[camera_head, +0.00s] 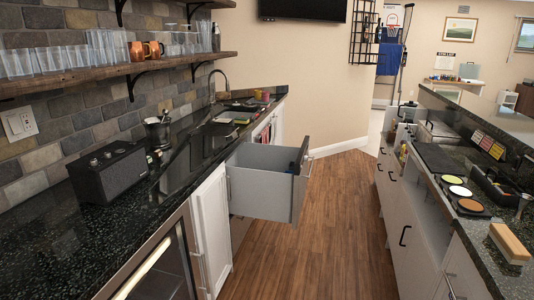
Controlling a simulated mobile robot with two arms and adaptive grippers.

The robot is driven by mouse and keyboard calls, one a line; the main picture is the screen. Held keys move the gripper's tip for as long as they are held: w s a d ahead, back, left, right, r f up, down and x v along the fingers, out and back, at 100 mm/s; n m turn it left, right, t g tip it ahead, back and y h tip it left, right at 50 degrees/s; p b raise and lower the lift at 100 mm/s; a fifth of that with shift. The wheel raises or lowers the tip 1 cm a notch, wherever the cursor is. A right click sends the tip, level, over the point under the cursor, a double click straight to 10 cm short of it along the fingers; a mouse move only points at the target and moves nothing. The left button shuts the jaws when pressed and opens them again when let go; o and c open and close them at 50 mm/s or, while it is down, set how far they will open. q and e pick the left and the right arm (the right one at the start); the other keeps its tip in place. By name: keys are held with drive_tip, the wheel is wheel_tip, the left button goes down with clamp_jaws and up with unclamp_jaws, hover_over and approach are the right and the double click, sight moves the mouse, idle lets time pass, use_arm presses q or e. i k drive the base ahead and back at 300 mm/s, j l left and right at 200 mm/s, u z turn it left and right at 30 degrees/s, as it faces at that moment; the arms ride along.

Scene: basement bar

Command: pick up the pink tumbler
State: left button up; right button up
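I cannot make out a clearly pink tumbler. A small red-pink item (265,97) stands at the far end of the left black counter (85,238), beyond the sink; it is too small to tell whether it is a tumbler. Several clear glasses (48,60) and copper mugs (137,51) stand on the wooden wall shelf (85,79) at upper left. Neither of my grippers is in view.
An open grey drawer (262,195) juts from the left cabinets into the aisle. The wooden floor (325,240) beside it is clear. A black radio (108,171) and metal mortar (158,132) stand on the left counter. Cabinets and a cluttered counter line the right.

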sight(266, 95)
drive_tip(key=i+l+z, duration=0.15)
drive_tip(key=i+z, duration=0.15)
drive_tip(key=i, duration=0.6)
drive_tip(key=i+z, duration=0.3)
drive_tip(key=i, duration=0.65)
drive_tip(key=i+l+u, duration=0.35)
drive_tip(key=i, duration=0.25)
drive_tip(key=i+l+u, duration=0.4)
drive_tip(key=i, duration=0.2)
drive_tip(key=i+l+u, duration=0.35)
drive_tip(key=i+l, duration=0.15)
drive_tip(key=l, duration=0.2)
drive_tip(key=i+l+u, duration=0.35)
drive_tip(key=l, duration=0.4)
drive_tip(key=i, duration=0.05)
